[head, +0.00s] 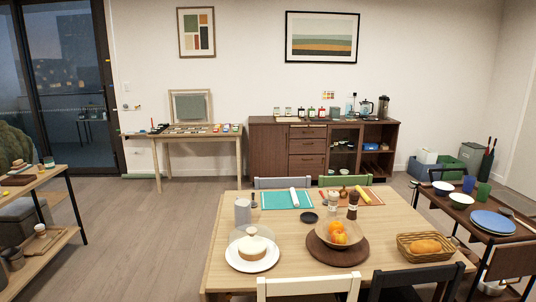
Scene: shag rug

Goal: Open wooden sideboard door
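A dark wooden sideboard (322,122) stands against the back wall in the head view, right of centre. Its left part is a slatted wooden door (268,152), which looks shut. Drawers (307,147) fill the middle, and a darker glazed section (343,155) with dishes behind it is to their right. The far right part is open shelving. The sideboard's lower middle is partly hidden by chair backs. Neither of my grippers shows in this view.
A dining table (225,225) with food, plates and chairs stands between me and the sideboard. A shelf (60,178) is at left, a serving cart (425,195) at right. A desk (190,137) stands left of the sideboard. Floor (150,235) left of the table is clear.

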